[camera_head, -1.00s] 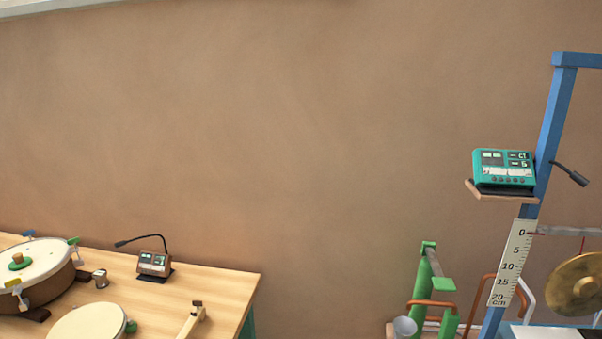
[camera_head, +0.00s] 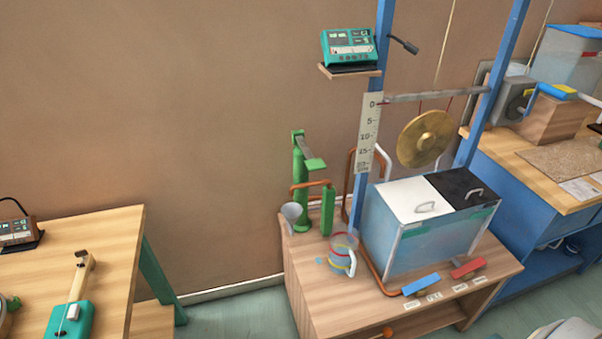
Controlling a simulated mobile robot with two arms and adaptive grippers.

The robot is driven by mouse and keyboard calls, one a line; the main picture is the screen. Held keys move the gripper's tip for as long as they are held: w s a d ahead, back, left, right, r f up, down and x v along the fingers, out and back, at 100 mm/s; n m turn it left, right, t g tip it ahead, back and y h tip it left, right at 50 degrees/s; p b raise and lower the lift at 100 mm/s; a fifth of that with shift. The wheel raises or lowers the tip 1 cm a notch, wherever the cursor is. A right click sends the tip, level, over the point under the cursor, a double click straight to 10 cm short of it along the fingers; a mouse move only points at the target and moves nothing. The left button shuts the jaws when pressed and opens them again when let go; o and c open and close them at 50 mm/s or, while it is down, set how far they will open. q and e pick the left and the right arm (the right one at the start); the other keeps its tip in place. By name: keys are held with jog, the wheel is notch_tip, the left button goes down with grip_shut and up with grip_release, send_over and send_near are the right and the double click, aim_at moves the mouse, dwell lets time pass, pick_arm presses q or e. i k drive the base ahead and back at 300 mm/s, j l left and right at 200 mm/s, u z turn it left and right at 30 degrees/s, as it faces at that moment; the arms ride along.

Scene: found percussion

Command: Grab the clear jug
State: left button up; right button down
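The clear jug (camera_head: 343,256) stands upright on the small wooden table (camera_head: 313,268), near its left side. It is see-through, with a red band and a yellow band around it. It is just left of the clear water tank (camera_head: 408,243). A brown pipe passes close beside the jug, between it and the tank. Neither of my grippers shows in the view.
A green hand pump (camera_head: 302,185) with a grey funnel (camera_head: 291,212) stands behind the jug. A blue frame (camera_head: 372,135) holds a brass gong (camera_head: 424,138) above the tank. A wooden bench (camera_head: 97,240) is at left, with open floor (camera_head: 238,318) between.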

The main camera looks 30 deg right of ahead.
aim_at(344, 238)
jog(key=z, duration=1.15)
